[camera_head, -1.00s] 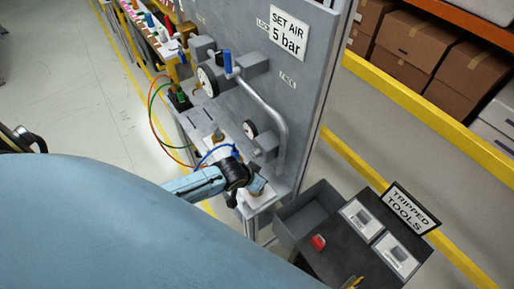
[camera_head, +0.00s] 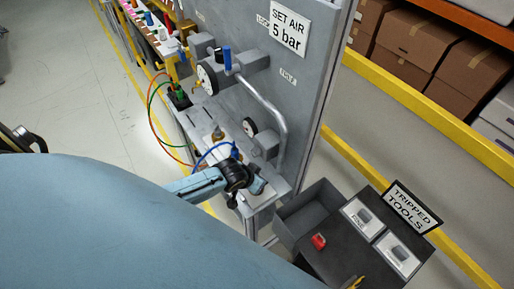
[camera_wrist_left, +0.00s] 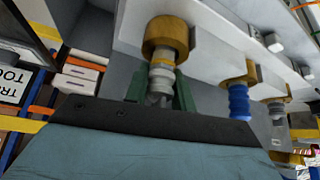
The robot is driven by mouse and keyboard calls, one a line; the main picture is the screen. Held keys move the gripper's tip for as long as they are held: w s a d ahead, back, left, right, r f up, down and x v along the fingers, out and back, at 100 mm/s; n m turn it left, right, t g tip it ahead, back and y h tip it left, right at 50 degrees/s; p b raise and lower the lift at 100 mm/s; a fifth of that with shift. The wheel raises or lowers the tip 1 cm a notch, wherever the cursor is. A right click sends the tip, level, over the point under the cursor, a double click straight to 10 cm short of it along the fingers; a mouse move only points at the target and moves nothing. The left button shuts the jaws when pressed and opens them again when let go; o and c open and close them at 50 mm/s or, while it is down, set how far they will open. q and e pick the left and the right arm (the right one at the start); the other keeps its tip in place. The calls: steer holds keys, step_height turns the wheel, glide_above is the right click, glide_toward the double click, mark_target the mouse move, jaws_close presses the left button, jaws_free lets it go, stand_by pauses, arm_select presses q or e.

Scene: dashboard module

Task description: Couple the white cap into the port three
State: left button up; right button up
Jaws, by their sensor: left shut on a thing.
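My left gripper (camera_wrist_left: 160,92) is shut, its green fingers on either side of a pale white-grey ribbed cap (camera_wrist_left: 162,74). The cap's far end meets a brass port ring (camera_wrist_left: 165,38) on the white manifold; I cannot tell how deep it sits. In the head view the left gripper (camera_head: 246,180) is at the near end of the bench, below the grey panel, and the cap is hidden there. No port number is readable. My right gripper is not in view.
To the right in the wrist view, a second brass port (camera_wrist_left: 240,74) holds a blue connector (camera_wrist_left: 238,103). A third port with a grey fitting (camera_wrist_left: 277,110) is beyond it. A bent pipe (camera_head: 275,118) and a gauge (camera_head: 250,127) stand close to the gripper. A grey bin (camera_head: 308,212) is at right.

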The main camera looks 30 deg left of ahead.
arm_select(q)
steer(key=shift+f, duration=0.25)
steer(key=o, duration=1.1)
steer(key=v, duration=1.3)
steer(key=shift+r+p, duration=0.2)
steer(key=shift+p, duration=0.2)
